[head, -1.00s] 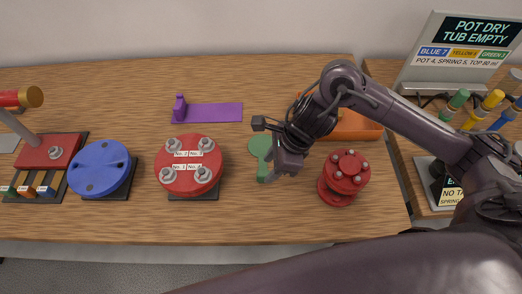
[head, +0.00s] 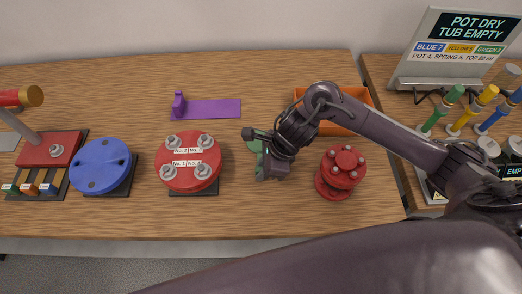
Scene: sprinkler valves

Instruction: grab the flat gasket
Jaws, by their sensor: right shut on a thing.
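The green flat gasket (head: 253,146) lies on the wooden table between the red bolted cover and the red valve body. It has a round part and a tab toward the near side. My right gripper (head: 263,171) is low over the tab and shut on it, covering the tab and much of the round part. The gasket looks still at table level; I cannot tell if it is lifted. My left gripper is not in view.
The red cover (head: 174,178) with labelled bolts is left of the gasket, with a blue disc (head: 97,168) beyond. A red flanged valve (head: 341,172) is close on the right. An orange tray (head: 355,124) and a purple holder (head: 213,109) are behind. The table's front strip is clear.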

